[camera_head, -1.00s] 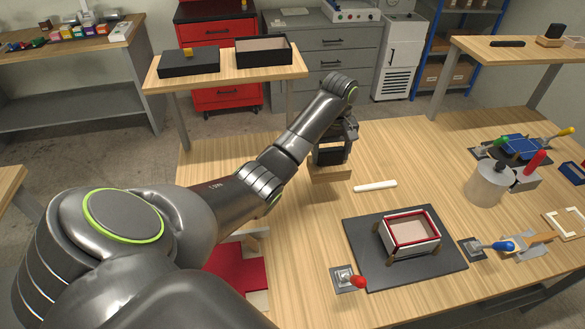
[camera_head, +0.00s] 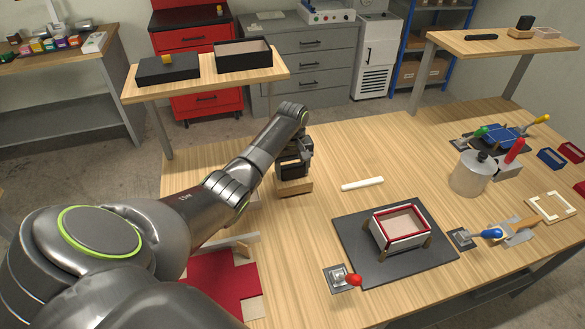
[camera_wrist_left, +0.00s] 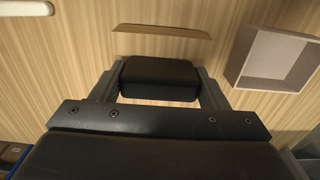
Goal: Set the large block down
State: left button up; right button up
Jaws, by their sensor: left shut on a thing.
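The large block (camera_head: 296,187) is wooden with a dark top part, which shows in the left wrist view (camera_wrist_left: 160,78). My left gripper (camera_head: 294,160) is shut on this dark part from above. In the wrist view, the fingers lie at its left and right sides. A strip of the block's wood shows beyond the dark part. The block is upright over the back left part of the table (camera_head: 350,145). I cannot tell whether its underside touches the tabletop. My right gripper is not in view.
A white stick (camera_head: 362,184) lies right of the block. A dark mat (camera_head: 358,252) bears a red-rimmed white box (camera_head: 400,228). A red cross-shaped sheet (camera_head: 222,285) lies at the front left. An open box (camera_wrist_left: 275,58) shows in the wrist view.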

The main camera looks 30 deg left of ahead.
pick_arm(q)
jog(key=shift+f, duration=0.15)
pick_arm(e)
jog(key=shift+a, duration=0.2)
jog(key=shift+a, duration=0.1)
pick_arm(q)
jog(key=o, duration=1.6)
jog(key=shift+f, duration=0.15)
jog(key=shift+c, duration=0.2)
notch_tip(320, 180, up, 11)
jog(key=shift+r+b, duration=0.1)
jog(key=shift+b, duration=0.7)
jog(key=shift+r, duration=0.6)
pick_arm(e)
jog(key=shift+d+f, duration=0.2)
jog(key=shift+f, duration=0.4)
